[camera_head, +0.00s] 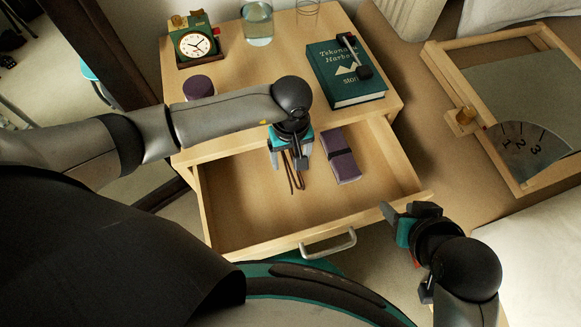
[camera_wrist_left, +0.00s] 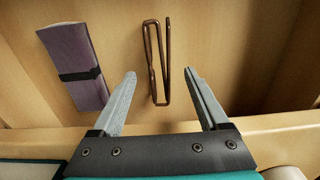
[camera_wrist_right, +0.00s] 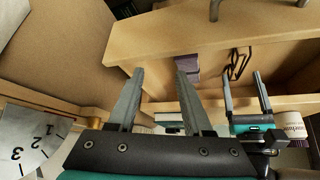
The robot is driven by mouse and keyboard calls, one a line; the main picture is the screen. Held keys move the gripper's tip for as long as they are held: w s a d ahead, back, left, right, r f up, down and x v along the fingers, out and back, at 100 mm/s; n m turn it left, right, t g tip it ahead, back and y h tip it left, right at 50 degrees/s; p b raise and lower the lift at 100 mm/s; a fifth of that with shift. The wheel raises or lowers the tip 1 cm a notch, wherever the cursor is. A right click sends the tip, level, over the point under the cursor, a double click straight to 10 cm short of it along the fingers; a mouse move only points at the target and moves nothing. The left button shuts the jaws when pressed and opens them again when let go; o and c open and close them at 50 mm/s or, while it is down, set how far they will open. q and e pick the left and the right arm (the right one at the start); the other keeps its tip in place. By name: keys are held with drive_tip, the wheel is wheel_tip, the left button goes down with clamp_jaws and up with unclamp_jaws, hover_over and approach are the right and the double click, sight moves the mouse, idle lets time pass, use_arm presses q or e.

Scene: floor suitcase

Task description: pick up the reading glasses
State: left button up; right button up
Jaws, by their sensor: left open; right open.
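The reading glasses, seen as a thin folded brown wire frame (camera_head: 293,175), lie on the floor of the open drawer (camera_head: 240,215). The left wrist view shows the glasses (camera_wrist_left: 154,62) standing lengthwise between and beyond the fingertips; the right wrist view also shows them (camera_wrist_right: 238,64). My left gripper (camera_head: 291,158) is open and points down over the glasses, partly hiding their far end in the head view. Its fingers (camera_wrist_left: 160,74) do not visibly touch them. My right gripper (camera_wrist_right: 159,74) is open and empty, outside the drawer's front right corner.
A purple case with a black band (camera_head: 341,155) lies in the drawer, right of the glasses. On the cabinet top are a green book (camera_head: 345,90) with a black object on it, a clock (camera_head: 194,44), a glass (camera_head: 257,24) and a purple cylinder (camera_head: 198,87). The drawer's left half is bare.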

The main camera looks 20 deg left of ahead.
sight(290, 168)
use_arm(q)
drive_tip(key=shift+f+b, duration=0.35)
drive_tip(key=shift+f, duration=0.5)
use_arm(e)
drive_tip(key=shift+w+a+f+t+y, duration=0.25)
drive_tip(key=shift+w+a+t+y, duration=0.15)
drive_tip(key=shift+w+a+t, duration=0.5)
use_arm(q)
drive_tip(key=shift+f, duration=0.45)
use_arm(e)
drive_tip(key=shift+w+a+r+t+y, duration=0.1)
drive_tip(key=shift+w+a+t+y, duration=0.1)
drive_tip(key=shift+a, duration=0.15)
drive_tip(key=shift+w+a+r+t+y, duration=0.1)
drive_tip(key=shift+a+t, duration=0.1)
drive_tip(key=shift+a, duration=0.15)
use_arm(q)
drive_tip(key=shift+c, duration=0.2)
clamp_jaws()
